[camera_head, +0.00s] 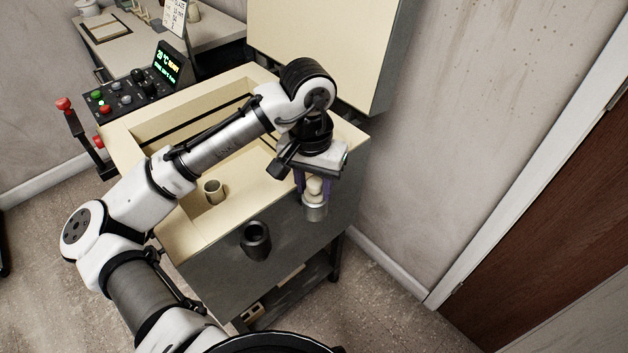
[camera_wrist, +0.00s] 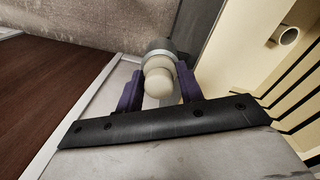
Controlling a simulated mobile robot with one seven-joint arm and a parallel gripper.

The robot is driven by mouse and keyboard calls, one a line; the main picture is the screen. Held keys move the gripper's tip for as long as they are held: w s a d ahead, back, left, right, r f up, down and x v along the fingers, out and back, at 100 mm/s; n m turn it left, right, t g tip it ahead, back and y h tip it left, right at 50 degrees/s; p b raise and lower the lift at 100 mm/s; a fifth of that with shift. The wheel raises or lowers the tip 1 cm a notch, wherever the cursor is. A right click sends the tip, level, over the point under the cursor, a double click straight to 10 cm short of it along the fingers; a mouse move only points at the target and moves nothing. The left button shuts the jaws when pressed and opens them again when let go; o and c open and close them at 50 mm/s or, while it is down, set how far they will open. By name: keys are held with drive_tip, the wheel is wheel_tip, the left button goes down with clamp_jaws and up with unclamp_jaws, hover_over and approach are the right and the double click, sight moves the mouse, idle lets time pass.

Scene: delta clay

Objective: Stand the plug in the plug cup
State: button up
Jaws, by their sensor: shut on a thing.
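The plug (camera_head: 315,189) has a rounded cream top and a light grey cylindrical lower part. My gripper (camera_head: 313,184) is shut on it, with a purple finger on each side. It is held roughly upright, in front of the machine's dark front panel. In the wrist view the plug (camera_wrist: 158,82) shows between the two fingers, its grey part beyond them. An open dark grey cup (camera_head: 256,240) sits at the machine's front, left of and lower than the plug in the head view. It is apart from the plug, and its inside looks empty.
A control panel (camera_head: 130,92) with coloured buttons and a lit display is at the back left. A cream raised panel (camera_head: 325,50) rises behind my arm. Floor is clear at the right.

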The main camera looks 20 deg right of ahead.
idle(0.3)
drive_tip(key=o, duration=1.1)
drive_tip(key=shift+c, duration=0.2)
wheel_tip(320, 180, up, 8)
drive_tip(key=p, duration=0.8)
